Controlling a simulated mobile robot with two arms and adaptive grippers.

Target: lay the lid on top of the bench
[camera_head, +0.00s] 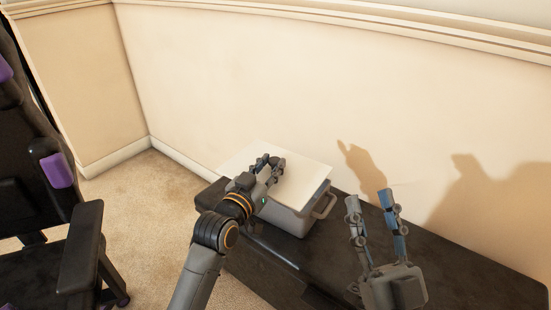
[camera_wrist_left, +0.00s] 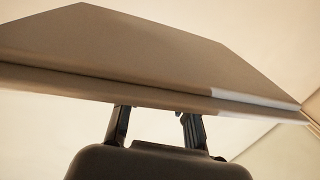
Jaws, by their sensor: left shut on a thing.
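The white, flat lid (camera_head: 306,174) is over a grey box (camera_head: 284,218) near the left end of the dark bench (camera_head: 275,262). My left gripper (camera_head: 272,164) is at the lid and shut on it. I cannot tell whether the lid rests on the box or is held just above it. In the left wrist view the lid (camera_wrist_left: 150,50) is a large shaded panel spanning the picture beyond the finger bases (camera_wrist_left: 156,122); the fingertips are hidden. My right gripper (camera_head: 371,198) is open and empty, with fingers up, over the bench to the right.
The box has a handle (camera_head: 326,205) on its right side. The bench top is bare to the right of the box. A beige wall (camera_head: 250,80) stands behind the bench. A black chair with purple parts (camera_head: 60,170) stands at the left on carpet.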

